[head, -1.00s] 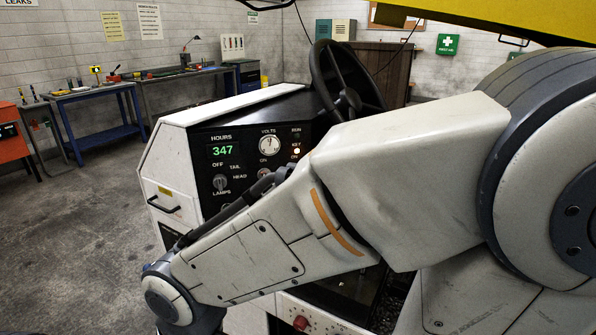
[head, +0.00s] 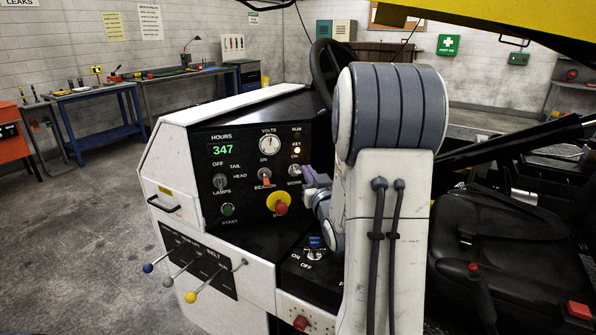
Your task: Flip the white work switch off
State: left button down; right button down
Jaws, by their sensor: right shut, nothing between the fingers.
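The white work switch (head: 294,170) is on the black dash panel (head: 240,150), right of the beacon switch and under an ON label. It is small, and its lever position is hard to make out. My right gripper (head: 309,177) is shut and empty, with its fingertips just right of the work switch. I cannot tell whether they touch it. My right arm stands in front of the dash's right side and hides part of the panel there. My left gripper is not in view.
Close by are the red-tipped beacon switch (head: 264,178), the red stop button on its yellow plate (head: 272,199), the green start button (head: 227,210) and the lamps knob (head: 220,182). The blue belt switch (head: 315,243) sits below. The steering wheel (head: 322,70) is behind my arm.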

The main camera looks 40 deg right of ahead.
jog(key=p, duration=0.4)
send_over(297, 171)
jog(key=shift+s+a+r, duration=0.2)
jog(key=shift+s+r, duration=0.1)
jog(key=shift+s, duration=0.15)
jog(key=f, duration=0.2)
jog(key=shift+s+a+f, duration=0.1)
jog(key=shift+s+f, duration=0.25)
jog(key=shift+f, duration=0.05)
jog(key=shift+s+f, duration=0.2)
jog(key=shift+f, duration=0.35)
jog(key=shift+a+f, duration=0.1)
